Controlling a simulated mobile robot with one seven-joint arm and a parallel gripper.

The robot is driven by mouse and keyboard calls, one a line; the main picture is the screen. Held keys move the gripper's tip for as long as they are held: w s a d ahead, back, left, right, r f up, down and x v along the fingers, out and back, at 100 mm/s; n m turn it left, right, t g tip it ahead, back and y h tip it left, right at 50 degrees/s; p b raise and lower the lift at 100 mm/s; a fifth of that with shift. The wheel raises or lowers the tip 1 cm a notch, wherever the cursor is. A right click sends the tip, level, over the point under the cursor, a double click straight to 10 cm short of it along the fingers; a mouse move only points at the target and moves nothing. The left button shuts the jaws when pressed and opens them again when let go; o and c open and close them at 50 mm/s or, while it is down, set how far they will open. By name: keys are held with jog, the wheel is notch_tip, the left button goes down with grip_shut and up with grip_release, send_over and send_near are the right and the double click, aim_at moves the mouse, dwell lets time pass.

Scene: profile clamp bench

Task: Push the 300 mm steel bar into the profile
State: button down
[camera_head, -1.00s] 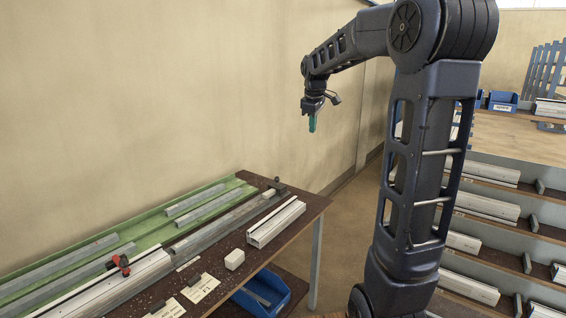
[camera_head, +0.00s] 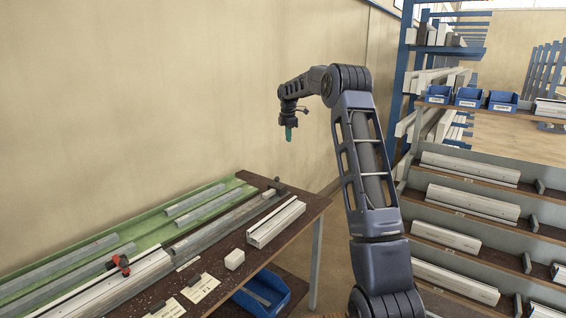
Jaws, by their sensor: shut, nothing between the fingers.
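A long light aluminium profile (camera_head: 105,290) lies along the bench at the lower left, with a red-handled clamp (camera_head: 120,264) on it. A grey bar (camera_head: 205,237) lies in line with the profile, towards the far end of the bench. Whether its near end is inside the profile is too small to tell. Several other grey steel bars (camera_head: 195,203) lie in the green tray (camera_head: 150,214) behind; I cannot tell which bar is 300 mm long. My gripper (camera_head: 289,137), with teal fingers, points down high above the bench's far end. It is shut and empty, apart from everything.
A dark stop (camera_head: 276,184) stands at the bench's far end. A short profile piece (camera_head: 276,222), a small white block (camera_head: 234,259) and label cards (camera_head: 200,288) lie on the front side. A blue bin (camera_head: 262,292) is below. Racks of profiles (camera_head: 465,202) stand right.

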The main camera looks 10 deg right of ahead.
jog(key=w+f+n, duration=0.3)
jog(key=w+f, duration=0.3)
jog(key=f, duration=0.2)
jog(key=w+f+n+g, duration=0.1)
jog(key=w+f+n, duration=0.1)
jog(key=w+f, duration=0.4)
notch_tip(320, 180, down, 4)
jog(key=shift+w+a+r+n, duration=0.2)
jog(key=shift+w+a+n, duration=0.1)
jog(key=shift+a+n, duration=0.15)
